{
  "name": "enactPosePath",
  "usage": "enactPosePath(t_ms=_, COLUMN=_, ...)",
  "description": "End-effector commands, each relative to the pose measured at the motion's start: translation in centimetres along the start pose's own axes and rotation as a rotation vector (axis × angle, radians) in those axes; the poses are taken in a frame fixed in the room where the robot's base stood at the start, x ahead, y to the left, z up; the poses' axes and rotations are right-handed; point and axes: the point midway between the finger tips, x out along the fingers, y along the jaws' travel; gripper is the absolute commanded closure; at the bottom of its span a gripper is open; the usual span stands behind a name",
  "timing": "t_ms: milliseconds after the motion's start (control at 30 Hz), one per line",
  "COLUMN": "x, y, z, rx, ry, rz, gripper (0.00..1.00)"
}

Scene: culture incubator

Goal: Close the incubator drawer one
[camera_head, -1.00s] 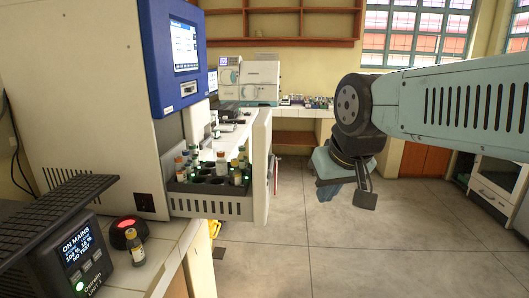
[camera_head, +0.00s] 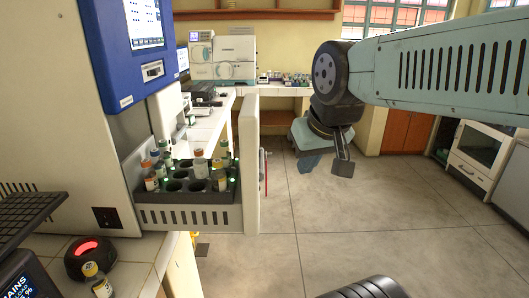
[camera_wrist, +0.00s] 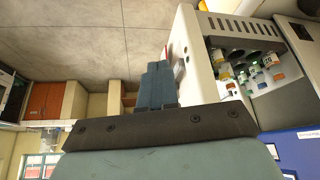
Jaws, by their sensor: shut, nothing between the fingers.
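The incubator (camera_head: 55,110) is a pale cabinet with a blue screen panel at the left. Its drawer (camera_head: 190,217) is pulled out to the right and holds several capped vials in a dark rack. The drawer's pale front panel (camera_head: 251,165) stands upright at its right end. My gripper (camera_head: 342,166) is in the air right of the front panel, with a visible gap in the head view. In the wrist view my shut, empty fingers (camera_wrist: 157,82) appear beside the front panel (camera_wrist: 203,75); whether they touch it is unclear. The drawer's slotted side (camera_wrist: 283,108) shows at right.
A white bench (camera_head: 205,130) with instruments runs behind the drawer. A red-lit black device (camera_head: 88,258) and a vial (camera_head: 97,281) stand on the near counter. The floor (camera_head: 400,215) right of the drawer is open. A white cabinet (camera_head: 478,160) stands at far right.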

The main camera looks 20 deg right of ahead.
Motion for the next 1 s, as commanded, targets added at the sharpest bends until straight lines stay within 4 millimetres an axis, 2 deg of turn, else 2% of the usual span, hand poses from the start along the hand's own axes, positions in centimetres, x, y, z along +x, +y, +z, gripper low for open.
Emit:
enactPosePath(t_ms=133, x=0.2, y=0.1, z=-0.5, rx=0.050, ry=-0.023, rz=-0.012, gripper=1.00)
enactPosePath(t_ms=267, x=0.9, y=0.7, z=-1.7, rx=0.196, ry=-0.090, rz=-0.045, gripper=1.00)
enactPosePath(t_ms=667, x=5.0, y=3.1, z=-8.1, rx=0.908, ry=-0.403, rz=-0.170, gripper=1.00)
enactPosePath(t_ms=867, x=7.7, y=5.5, z=-11.6, rx=1.265, ry=-0.558, rz=-0.220, gripper=1.00)
enactPosePath(t_ms=1000, x=9.8, y=7.9, z=-14.0, rx=1.507, ry=-0.667, rz=-0.254, gripper=1.00)
